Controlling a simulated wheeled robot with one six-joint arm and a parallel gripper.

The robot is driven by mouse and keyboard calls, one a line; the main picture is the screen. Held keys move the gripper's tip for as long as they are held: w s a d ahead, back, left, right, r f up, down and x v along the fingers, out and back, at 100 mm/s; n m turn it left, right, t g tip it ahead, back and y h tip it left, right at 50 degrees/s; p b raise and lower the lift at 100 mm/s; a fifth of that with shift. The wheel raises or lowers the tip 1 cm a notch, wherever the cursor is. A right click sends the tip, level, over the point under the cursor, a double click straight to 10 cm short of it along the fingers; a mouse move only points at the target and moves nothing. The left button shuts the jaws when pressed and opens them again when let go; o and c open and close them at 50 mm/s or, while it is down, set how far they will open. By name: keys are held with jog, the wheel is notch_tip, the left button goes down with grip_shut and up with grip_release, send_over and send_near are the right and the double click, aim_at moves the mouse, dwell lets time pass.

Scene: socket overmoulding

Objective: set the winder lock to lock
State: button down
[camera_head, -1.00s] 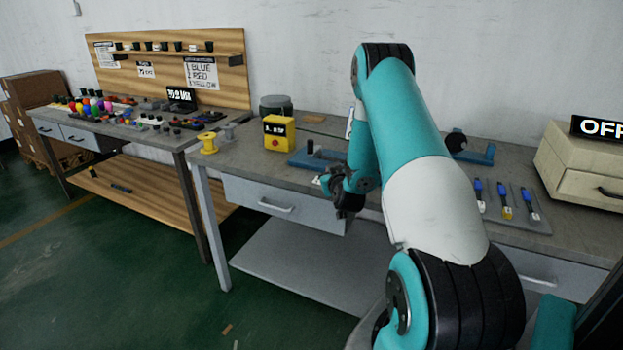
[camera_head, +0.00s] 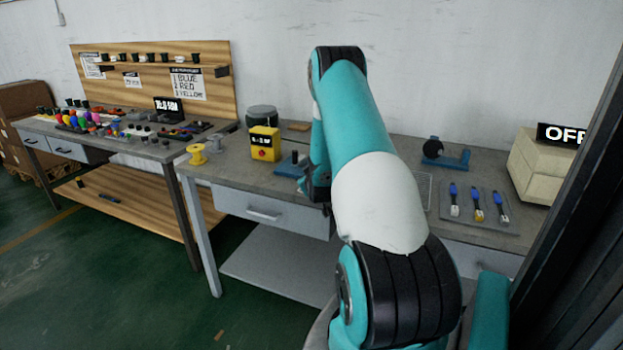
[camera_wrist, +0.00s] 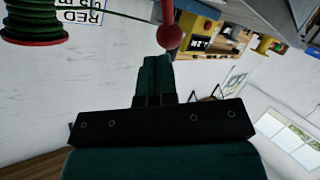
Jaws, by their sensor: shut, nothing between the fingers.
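My gripper (camera_wrist: 155,62) is shut and empty in the wrist view, its dark fingers pressed together. A red ball knob on a red rod (camera_wrist: 170,37) is just beyond the fingertips; I cannot tell whether they touch. A spool of green cord with a red flange (camera_wrist: 35,22) is at the upper left, and a dark cord runs from it toward the rod. In the head view a blue fixture (camera_head: 287,168) on the bench is partly hidden behind my arm. No lock marking is readable, so I cannot tell the winder lock's setting.
To the right are a blue fixture with a black disc (camera_head: 445,155), a grey tray (camera_head: 478,217) of blue-handled tools, and a beige box (camera_head: 540,165) with an OFF sign.

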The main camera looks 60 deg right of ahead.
dwell(0.3)
jog(key=w+r+b+v, duration=0.1)
jog(key=b+v, duration=0.1)
jog(key=v, duration=1.2)
jog(key=shift+w+a+r, duration=0.2)
jog(key=shift+r, duration=0.1)
